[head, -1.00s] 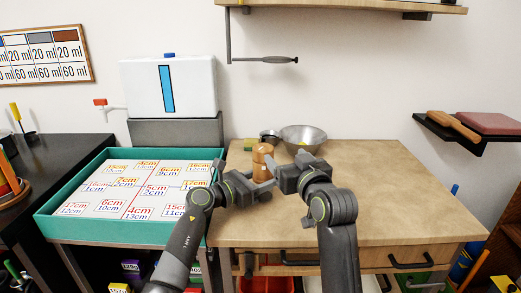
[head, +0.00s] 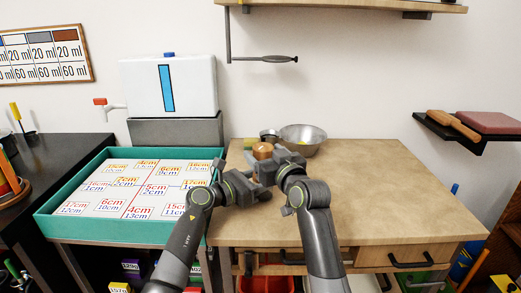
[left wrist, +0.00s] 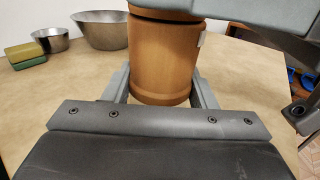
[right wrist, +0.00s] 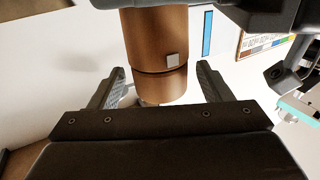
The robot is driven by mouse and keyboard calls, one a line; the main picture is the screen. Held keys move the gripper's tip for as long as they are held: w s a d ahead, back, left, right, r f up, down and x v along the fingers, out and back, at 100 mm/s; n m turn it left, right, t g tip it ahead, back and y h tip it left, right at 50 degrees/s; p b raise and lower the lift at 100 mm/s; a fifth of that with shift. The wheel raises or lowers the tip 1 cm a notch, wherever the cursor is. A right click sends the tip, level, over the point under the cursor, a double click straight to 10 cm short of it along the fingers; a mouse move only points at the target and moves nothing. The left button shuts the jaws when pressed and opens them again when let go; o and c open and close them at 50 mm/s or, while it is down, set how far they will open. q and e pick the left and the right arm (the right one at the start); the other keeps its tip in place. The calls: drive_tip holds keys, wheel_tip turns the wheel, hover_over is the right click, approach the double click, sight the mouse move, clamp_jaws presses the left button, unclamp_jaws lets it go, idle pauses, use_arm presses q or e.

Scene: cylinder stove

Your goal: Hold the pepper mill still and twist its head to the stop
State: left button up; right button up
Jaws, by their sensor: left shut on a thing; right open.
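The wooden pepper mill (head: 262,150) stands upright near the table's left side; in the head view its lower part is hidden by my grippers. My left gripper (left wrist: 163,88) is shut on the mill's body (left wrist: 163,60). A dark seam runs above the body, with a small pale square mark just below it, on the body's right side in the left wrist view. My right gripper (right wrist: 157,85) is open, its fingers on either side of the mill's head (right wrist: 160,88), with gaps showing. The right wrist view appears upside down; the mark (right wrist: 172,60) shows there too.
A metal bowl (head: 303,138), a small metal cup (head: 269,136) and a green-yellow sponge (left wrist: 25,54) stand behind the mill. A teal tray (head: 100,231) with number cards lies left. The table's right half (head: 390,190) is clear.

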sight(263, 150)
drive_tip(key=shift+x, duration=1.55)
drive_tip(key=c, duration=1)
drive_tip(key=shift+m+t+h, duration=0.3)
drive_tip(key=shift+m+h, duration=0.2)
drive_tip(key=shift+h, duration=0.2)
drive_tip(key=shift+w+d+f+m+t+h, duration=0.15)
drive_tip(key=shift+m+t+h, duration=0.2)
drive_tip(key=shift+m+h, duration=0.75)
drive_tip(key=shift+s+d+m+t+h, duration=0.1)
drive_tip(key=shift+m+t+h, duration=0.4)
drive_tip(key=shift+h, duration=1)
drive_tip(key=shift+d+m+h, duration=0.1)
drive_tip(key=shift+m+h, duration=0.2)
